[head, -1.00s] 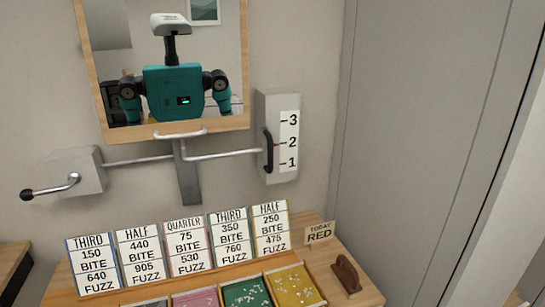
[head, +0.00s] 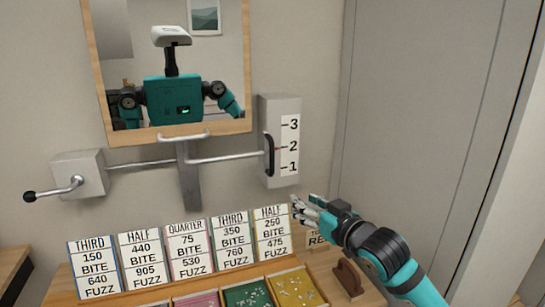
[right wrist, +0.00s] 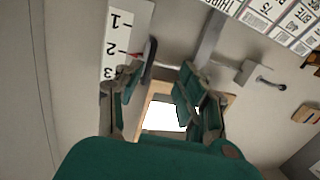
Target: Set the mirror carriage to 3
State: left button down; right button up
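The mirror carriage is a grey box (head: 281,112) on the wall with a white scale marked 1, 2 and 3. Its black upright handle (head: 268,155) has a small red pointer (head: 277,149) at about 2. In the right wrist view the handle (right wrist: 150,62) and scale (right wrist: 118,40) appear upside down, with the pointer again near 2. My right gripper (head: 305,209) is below and right of the box, apart from the handle. Its fingers are spread and empty, as the right wrist view (right wrist: 152,92) also shows. My left gripper is not in view.
The wood-framed mirror (head: 176,137) hangs left of the box, above metal rods. A crank (head: 50,192) sits on a grey block further left. Below stand several number cards (head: 145,262), colored trays (head: 247,296) and a brown wooden piece (head: 348,278). A grey panel (head: 420,110) is at right.

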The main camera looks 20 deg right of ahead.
aim_at(273, 156)
notch_tip(273, 156, up, 6)
jog(key=w+f+t, duration=0.1)
jog(key=w, duration=0.1)
jog(key=shift+y, duration=0.3)
jog(key=p+x, duration=0.1)
jog(key=x, duration=0.4)
jog(key=p+x, duration=0.2)
jog(key=x, duration=0.3)
jog(key=p+x, duration=0.1)
jog(key=x, duration=0.5)
jog(key=shift+w+d+r+p, duration=0.2)
jog(key=shift+d+p, duration=0.1)
jog(key=shift+p, duration=0.1)
grip_shut()
jog(key=shift+w+f, duration=0.15)
